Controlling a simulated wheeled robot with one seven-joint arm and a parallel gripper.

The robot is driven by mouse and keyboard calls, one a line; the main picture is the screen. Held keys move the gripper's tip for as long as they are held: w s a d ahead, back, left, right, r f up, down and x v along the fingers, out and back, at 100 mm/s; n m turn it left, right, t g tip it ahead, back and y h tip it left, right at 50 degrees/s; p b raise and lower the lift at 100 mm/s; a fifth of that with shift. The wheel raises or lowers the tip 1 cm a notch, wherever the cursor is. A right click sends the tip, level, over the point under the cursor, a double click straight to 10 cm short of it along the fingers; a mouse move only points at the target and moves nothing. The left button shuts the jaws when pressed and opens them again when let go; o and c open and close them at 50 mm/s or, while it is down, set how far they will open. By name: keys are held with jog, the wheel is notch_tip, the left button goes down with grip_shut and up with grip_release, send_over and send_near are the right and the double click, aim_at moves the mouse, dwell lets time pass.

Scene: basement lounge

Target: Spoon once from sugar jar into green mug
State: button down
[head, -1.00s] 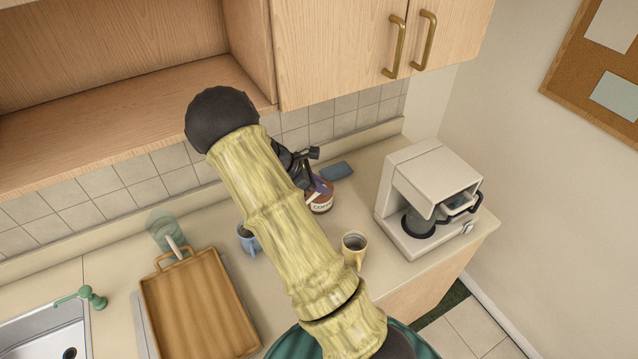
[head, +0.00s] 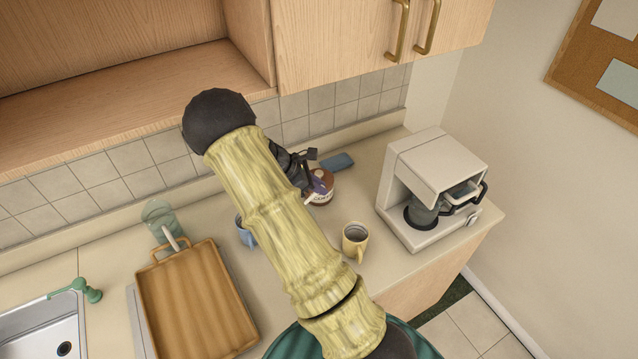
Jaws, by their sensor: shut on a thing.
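My gripper (head: 308,170) is small and dark in view, largely behind my own arm, above the counter beside the brown jar. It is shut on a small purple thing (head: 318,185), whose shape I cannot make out. The brown jar (head: 326,196) has a white label that seems to start with "CO". It stands on the counter just below and behind the gripper. I see no jar marked sugar and no green mug; my arm covers part of the counter. A blue mug (head: 246,236) stands left of my arm, partly hidden. A yellow mug (head: 355,240) stands to the right.
A white coffee machine (head: 428,190) stands at the right end of the counter. A wooden tray (head: 197,300), a teal see-through cup (head: 160,217) and the sink (head: 48,330) are on the left. A blue flat item (head: 338,162) lies by the wall. Cupboards (head: 345,45) hang above.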

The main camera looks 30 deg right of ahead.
aim_at(313, 199)
jog(key=shift+w+a+f+b, duration=0.1)
jog(key=shift+a+f+b, duration=0.05)
jog(key=shift+f+b, duration=1.3)
jog(key=shift+a+f+b, duration=0.1)
jog(key=shift+f+b, duration=0.95)
jog(key=shift+f, duration=0.8)
jog(key=r+p, duration=0.1)
jog(key=d+r+y+p, duration=0.1)
jog(key=r, duration=0.1)
jog(key=shift+s+d+p, duration=0.2)
jog(key=shift+s+p, duration=0.05)
jog(key=shift+p, duration=0.15)
jog(key=shift+s+d+r+t+y+p, duration=0.3)
jog(key=shift+d+y+p, duration=0.7)
jog(key=shift+p, duration=0.55)
jog(key=shift+s+d+r+t+y+p, duration=0.15)
jog(key=shift+d+t+y+p, duration=0.45)
jog(key=shift+y+p, duration=0.8)
jog(key=shift+s+d+r+t+y+p, duration=0.25)
jog(key=shift+d+y+p, duration=0.7)
jog(key=shift+p, duration=0.75)
